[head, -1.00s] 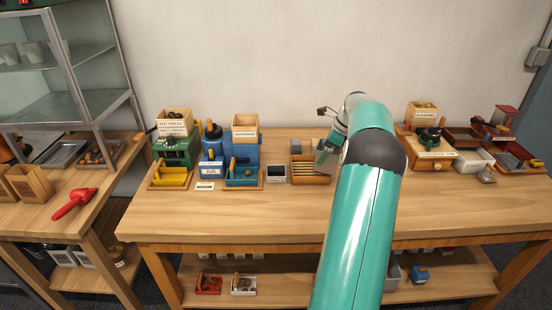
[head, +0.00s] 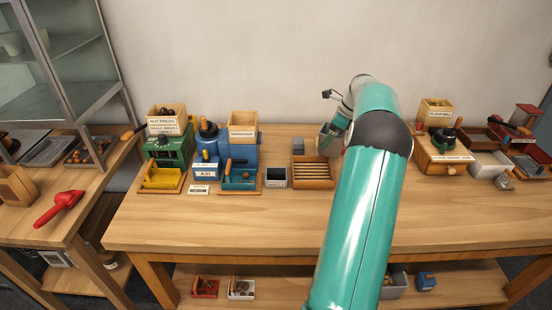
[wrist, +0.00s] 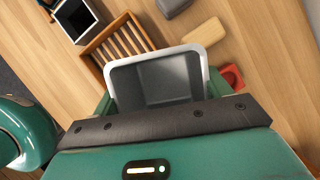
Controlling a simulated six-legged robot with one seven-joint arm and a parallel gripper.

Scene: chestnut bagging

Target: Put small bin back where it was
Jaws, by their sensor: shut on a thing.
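The small bin (wrist: 168,76) is grey with a pale rim. In the wrist view my gripper (wrist: 160,104) is shut on it, and I look into its empty inside. The bin is above the table, beside a wooden slatted rack (wrist: 118,48). In the head view my gripper (head: 336,140) is at the far part of the table, just right of the slatted rack (head: 313,174). My arm hides much of the gripper there, and only a small part of the bin shows.
A small dark-inside box (head: 276,178) stands left of the rack, and a grey block (head: 298,144) behind it. Blue (head: 240,155) and green (head: 170,150) machines are further left. The table's front is clear.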

